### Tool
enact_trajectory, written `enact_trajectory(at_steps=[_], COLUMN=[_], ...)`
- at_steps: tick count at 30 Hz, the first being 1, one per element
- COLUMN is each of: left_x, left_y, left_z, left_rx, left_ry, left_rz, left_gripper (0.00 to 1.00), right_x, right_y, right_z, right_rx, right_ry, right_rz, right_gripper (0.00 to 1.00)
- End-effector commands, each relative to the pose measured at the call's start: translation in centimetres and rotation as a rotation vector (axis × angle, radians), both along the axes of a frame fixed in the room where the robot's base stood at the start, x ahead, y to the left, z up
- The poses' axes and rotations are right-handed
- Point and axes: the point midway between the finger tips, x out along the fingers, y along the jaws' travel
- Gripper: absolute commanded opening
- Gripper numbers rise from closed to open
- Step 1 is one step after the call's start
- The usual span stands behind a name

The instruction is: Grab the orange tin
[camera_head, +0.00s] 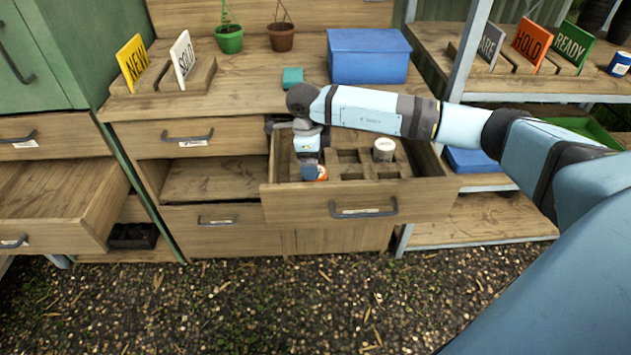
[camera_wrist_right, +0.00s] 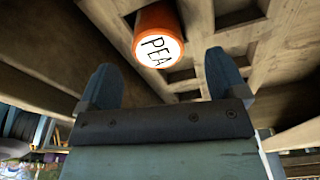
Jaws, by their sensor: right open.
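The orange tin (camera_wrist_right: 158,38) has a white lid lettered "PEA" in the right wrist view. It stands in a compartment of the wooden divider (camera_wrist_right: 262,60). In the head view a small orange part of the tin (camera_head: 321,173) shows beside my right gripper (camera_head: 312,172), inside the open drawer (camera_head: 290,205). In the wrist view my right gripper (camera_wrist_right: 160,85) is open, its two blue fingers apart, with the tin beyond and between them. I see no contact. My left gripper is not in view.
A white-lidded tin (camera_head: 384,147) stands in the same drawer, to the right. The drawer's front and side walls surround the gripper. A teal block (camera_head: 292,78) and a blue box (camera_head: 368,57) stand on the worktop behind. Another open drawer (camera_head: 60,200) is at left.

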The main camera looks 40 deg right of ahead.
Motion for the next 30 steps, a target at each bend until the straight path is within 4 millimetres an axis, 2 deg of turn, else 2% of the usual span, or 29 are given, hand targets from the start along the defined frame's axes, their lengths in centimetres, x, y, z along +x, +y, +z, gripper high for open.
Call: enact_trajectory(at_steps=[7, 15, 17, 23, 30], left_x=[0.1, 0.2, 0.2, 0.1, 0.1], left_y=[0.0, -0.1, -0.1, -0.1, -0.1], left_z=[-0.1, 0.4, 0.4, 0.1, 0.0], left_rx=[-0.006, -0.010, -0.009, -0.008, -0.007], left_ry=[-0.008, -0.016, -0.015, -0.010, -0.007], left_rz=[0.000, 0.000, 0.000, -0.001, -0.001], left_gripper=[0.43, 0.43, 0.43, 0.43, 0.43], right_x=[-0.6, -0.6, -0.6, -0.6, -0.6], right_y=[-0.2, -0.3, -0.3, -0.3, -0.3], right_z=[-3.8, -4.3, -4.3, -4.3, -4.2], right_rx=[0.000, 0.000, 0.000, 0.000, 0.001], right_ry=[0.003, 0.001, 0.001, 0.001, 0.001], right_rz=[-0.001, 0.000, 0.000, 0.000, 0.000], right_gripper=[0.91, 0.91, 0.79, 0.33, 0.33])
